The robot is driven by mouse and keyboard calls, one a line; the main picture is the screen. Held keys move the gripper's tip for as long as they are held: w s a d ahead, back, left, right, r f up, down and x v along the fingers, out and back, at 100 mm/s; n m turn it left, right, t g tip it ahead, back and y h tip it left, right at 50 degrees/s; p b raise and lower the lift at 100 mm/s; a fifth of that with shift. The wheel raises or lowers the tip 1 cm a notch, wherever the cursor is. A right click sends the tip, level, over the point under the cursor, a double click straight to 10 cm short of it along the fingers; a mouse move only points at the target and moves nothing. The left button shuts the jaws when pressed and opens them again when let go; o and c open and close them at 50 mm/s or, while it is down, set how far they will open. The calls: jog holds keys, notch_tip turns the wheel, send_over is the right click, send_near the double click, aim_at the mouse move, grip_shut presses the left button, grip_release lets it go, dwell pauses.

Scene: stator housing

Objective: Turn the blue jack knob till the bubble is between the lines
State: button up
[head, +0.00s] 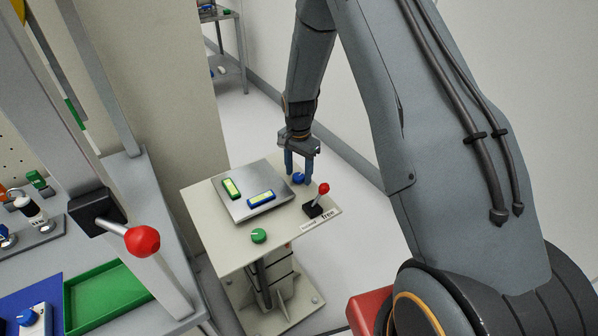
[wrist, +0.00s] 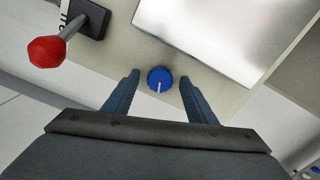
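The blue jack knob (head: 299,178) sits on the right part of a small pale table, beside a metal plate (head: 240,208). In the wrist view the knob (wrist: 160,79) shows a white pointer line toward my gripper. My gripper (head: 299,180) is open, with one finger on each side of the knob and a gap visible on both sides in the wrist view (wrist: 158,85). On the plate lie a green-framed level vial (head: 231,188) and a blue-framed level vial (head: 261,198). Their bubbles are too small to make out.
A red-balled lever (head: 323,189) on a black base stands close to the knob, by a label reading "free". A green knob (head: 259,236) is at the table's front. A bench with a green tray (head: 105,290) and a larger red-balled lever (head: 142,241) stands at left.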

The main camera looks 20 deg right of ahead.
jog(key=c, duration=1)
jog(key=n+b, duration=0.1)
jog(key=n, duration=0.2)
jog(key=shift+w, duration=0.1)
jog(key=n+b, duration=0.1)
jog(key=n, duration=0.2)
jog(key=shift+n+b, duration=0.3)
jog(key=shift+n, duration=0.1)
jog(key=n+b, duration=0.1)
jog(key=n, duration=0.2)
jog(key=shift+n, duration=0.3)
jog(key=shift+n+b, duration=0.3)
jog(key=shift+n, duration=1.5)
